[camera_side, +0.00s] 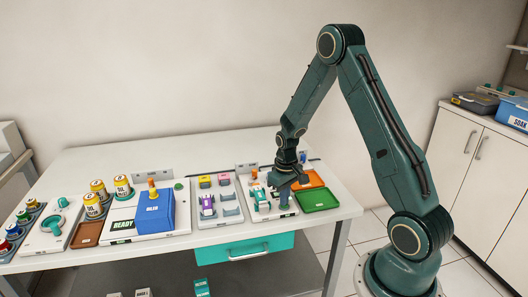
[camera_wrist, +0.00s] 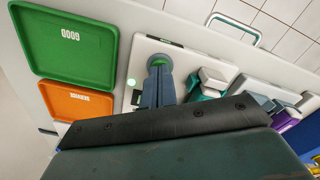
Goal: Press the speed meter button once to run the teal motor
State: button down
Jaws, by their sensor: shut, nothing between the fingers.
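My gripper (camera_wrist: 157,72) is shut and empty, fingers together. In the wrist view its tips are at a round green button (camera_wrist: 157,60) with a dark ring, on a white station plate (camera_wrist: 190,52). The tips cover part of the button; I cannot tell whether they touch or press it. The teal motor (camera_wrist: 212,82) sits on the same plate, to the right of the fingers. In the side view my gripper (camera_side: 284,196) is low over the plate's right part, beside the teal motor (camera_side: 261,199); the button is hidden there. A small pale-green light (camera_wrist: 131,82) shows left of the fingers.
A green tray (camera_side: 319,199) marked GOOD in the wrist view and an orange tray (camera_side: 309,178) lie right of the station. A purple motor (camera_side: 207,205) stands in a rack to the left. A blue box (camera_side: 155,212) and several jars are further left.

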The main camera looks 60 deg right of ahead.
jog(key=shift+r, duration=3.4)
jog(key=s+a+r+n+t, duration=0.1)
jog(key=s+a+r, duration=0.2)
jog(key=a+r, duration=0.4)
jog(key=s+a+r+t, duration=0.2)
jog(key=a+r, duration=0.3)
jog(key=r, duration=0.4)
jog(key=s+a+r+n+t, duration=0.1)
jog(key=s+a+r, duration=0.1)
jog(key=s, duration=0.4)
jog(key=s+a+r+n+t, duration=0.1)
jog(key=s+a+r, duration=0.2)
jog(key=s+a, duration=0.2)
jog(key=shift+s+a+r+t, duration=0.15)
jog(key=shift+s+a+t, duration=0.15)
jog(key=shift+s, duration=0.65)
